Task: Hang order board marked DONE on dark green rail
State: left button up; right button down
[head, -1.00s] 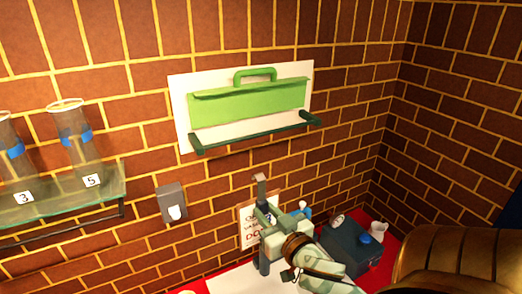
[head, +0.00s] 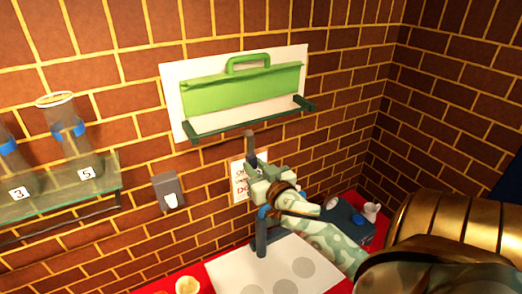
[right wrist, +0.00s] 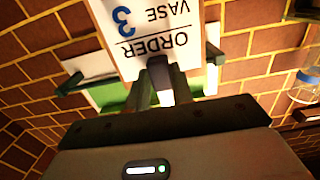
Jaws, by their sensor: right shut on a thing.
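The order board (head: 239,187) is a pale card held upright below the rail, partly covered by my right gripper (head: 255,165). Its lowest line starts with "DO" in red; the rest is hidden. In the right wrist view the board (right wrist: 185,25) appears upside down and reads "ORDER", "VASE", "3". My right gripper (right wrist: 160,78) is shut on it. The dark green rail (head: 235,125) runs across the lower part of a white wall panel (head: 172,85), with its ends standing out. The board is below the rail, apart from it in the head view. My left gripper is out of view.
A light green piece with a handle (head: 240,90) is above the rail. A grey wall box (head: 166,186) is left of the board. A glass shelf (head: 60,190) holds vases at left. A dark blue-grey device (head: 345,225) stands on the red table, behind my right arm.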

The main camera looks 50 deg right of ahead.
aim_at(246, 156)
jog(key=b+x, duration=0.1)
jog(key=x, duration=0.4)
jog(key=shift+w+d, duration=0.1)
jog(key=shift+w, duration=0.25)
jog(key=shift+w+d+f+b, duration=0.2)
jog(key=shift+w+f+b, duration=0.15)
jog(key=shift+w+b, duration=0.25)
jog(key=shift+w+d+f+b, duration=0.2)
jog(key=shift+w+f+b, duration=0.2)
jog(key=shift+w+b, duration=0.25)
jog(key=shift+w+d+f+b, duration=0.2)
jog(key=shift+w+f+b, duration=0.15)
jog(key=shift+w+b, duration=0.25)
jog(key=c, duration=1.1)
grip_release()
jog(key=shift+c, duration=0.2)
